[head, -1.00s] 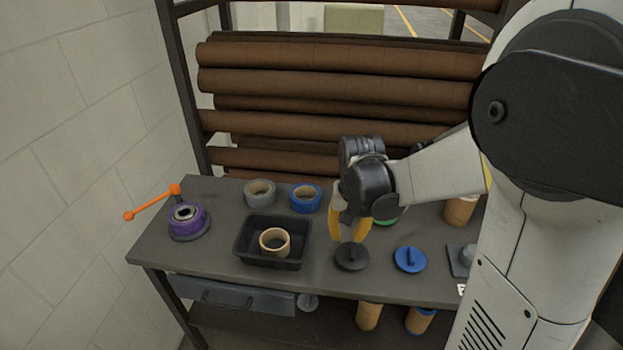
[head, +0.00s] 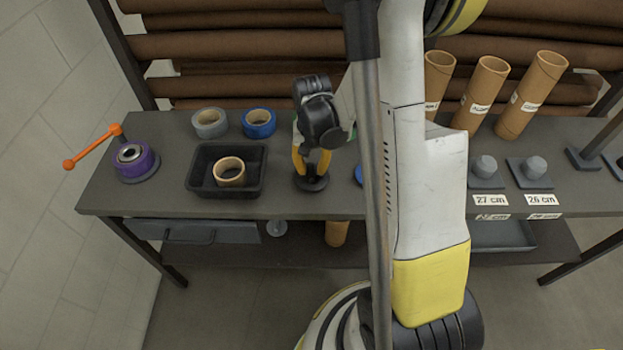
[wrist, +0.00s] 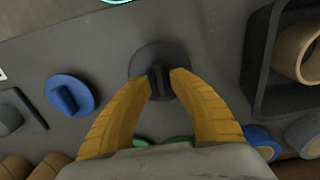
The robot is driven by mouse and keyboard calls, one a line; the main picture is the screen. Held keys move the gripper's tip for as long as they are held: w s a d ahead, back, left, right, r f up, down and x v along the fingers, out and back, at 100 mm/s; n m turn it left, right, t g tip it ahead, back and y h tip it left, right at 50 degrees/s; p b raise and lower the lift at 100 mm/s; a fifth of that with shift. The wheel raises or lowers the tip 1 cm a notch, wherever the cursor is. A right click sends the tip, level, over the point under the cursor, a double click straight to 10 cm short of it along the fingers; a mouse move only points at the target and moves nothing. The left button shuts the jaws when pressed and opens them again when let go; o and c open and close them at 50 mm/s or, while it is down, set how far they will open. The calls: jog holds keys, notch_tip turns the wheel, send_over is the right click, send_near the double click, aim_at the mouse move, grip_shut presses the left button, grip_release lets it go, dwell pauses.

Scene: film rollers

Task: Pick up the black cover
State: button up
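The black cover (head: 311,184) is a flat dark disc with an upright grip bar. It lies on the grey table, right of the black tray. In the wrist view the black cover (wrist: 147,57) is at the top centre, its bar between my fingertips. My gripper (head: 311,170) points down over it, with its yellow fingers low at the disc. In the wrist view my gripper (wrist: 161,82) has its two fingertips on either side of the bar, apart from each other. Whether they touch the bar is hard to tell.
A blue cover (wrist: 70,95) lies beside the black one. The black tray (head: 196,186) holds a cardboard ring (head: 229,172). Grey tape (head: 209,123) and blue tape (head: 259,123) stand behind. A purple roll with an orange crank (head: 137,162) is at the left.

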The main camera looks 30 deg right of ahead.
notch_tip(320, 180, down, 2)
jog(key=shift+f, duration=0.15)
grip_shut()
jog(key=shift+r, duration=0.25)
